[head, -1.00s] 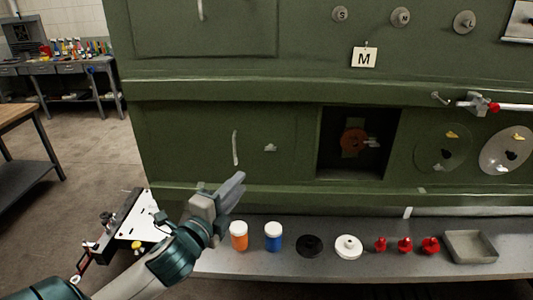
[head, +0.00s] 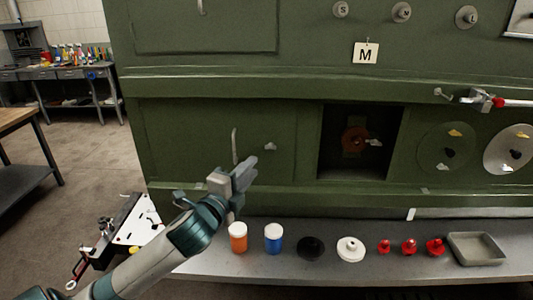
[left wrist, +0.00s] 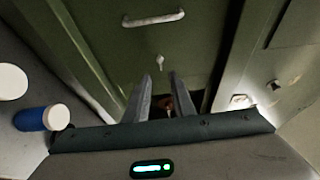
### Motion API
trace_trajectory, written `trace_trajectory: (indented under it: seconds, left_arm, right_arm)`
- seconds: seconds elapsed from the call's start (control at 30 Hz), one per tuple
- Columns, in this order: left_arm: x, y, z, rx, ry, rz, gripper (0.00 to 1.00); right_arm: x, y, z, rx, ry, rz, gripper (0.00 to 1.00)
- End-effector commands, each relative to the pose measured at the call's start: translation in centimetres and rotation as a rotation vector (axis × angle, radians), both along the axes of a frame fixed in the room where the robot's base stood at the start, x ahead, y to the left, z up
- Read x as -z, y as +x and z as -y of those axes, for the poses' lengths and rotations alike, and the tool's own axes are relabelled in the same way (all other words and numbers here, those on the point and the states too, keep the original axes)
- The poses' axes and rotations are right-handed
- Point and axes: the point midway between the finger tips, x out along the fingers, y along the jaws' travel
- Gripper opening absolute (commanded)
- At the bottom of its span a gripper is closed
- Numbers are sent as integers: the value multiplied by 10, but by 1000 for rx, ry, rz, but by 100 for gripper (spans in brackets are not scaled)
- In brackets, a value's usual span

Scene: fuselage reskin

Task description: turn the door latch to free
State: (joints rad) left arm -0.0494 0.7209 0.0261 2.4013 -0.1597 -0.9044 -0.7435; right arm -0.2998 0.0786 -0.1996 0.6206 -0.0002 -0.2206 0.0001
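The door latch (head: 270,146) is a small grey tab on the green lower door panel (head: 180,140), right of a pale vertical door handle (head: 235,146). In the left wrist view the latch (left wrist: 159,60) lies just beyond my fingertips, with the handle (left wrist: 153,19) farther up. My left gripper (head: 246,170) is below and left of the latch, apart from it. In the left wrist view its two fingers (left wrist: 161,80) are spread with nothing between them. My right gripper does not show.
A dark square recess (head: 357,143) holds an orange-brown part. A grey shelf (head: 340,275) below bears an orange bottle (head: 238,238), a blue bottle (head: 273,239), discs, red parts and a tray (head: 475,248). A red-and-silver tool (head: 482,100) sits at upper right.

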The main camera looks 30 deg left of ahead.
Motion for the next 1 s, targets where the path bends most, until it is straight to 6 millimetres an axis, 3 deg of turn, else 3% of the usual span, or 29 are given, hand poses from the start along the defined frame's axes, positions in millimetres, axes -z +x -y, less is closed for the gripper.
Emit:
trace_trajectory:
  seconds: [0.03, 0.5, 0.7, 1.0]
  left_arm:
    - [-5, 10, -2, -1, -2, -1, 23]
    - [-4, 86, -14, -1, -2, -1, 23]
    - [-2, 101, -16, 1, 0, 0, 23]
    - [0, 105, -16, 1, 0, 0, 23]
  right_arm:
    - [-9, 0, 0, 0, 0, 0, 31]
    - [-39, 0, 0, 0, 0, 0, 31]
    - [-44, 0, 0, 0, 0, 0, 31]
    - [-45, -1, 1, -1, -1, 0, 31]
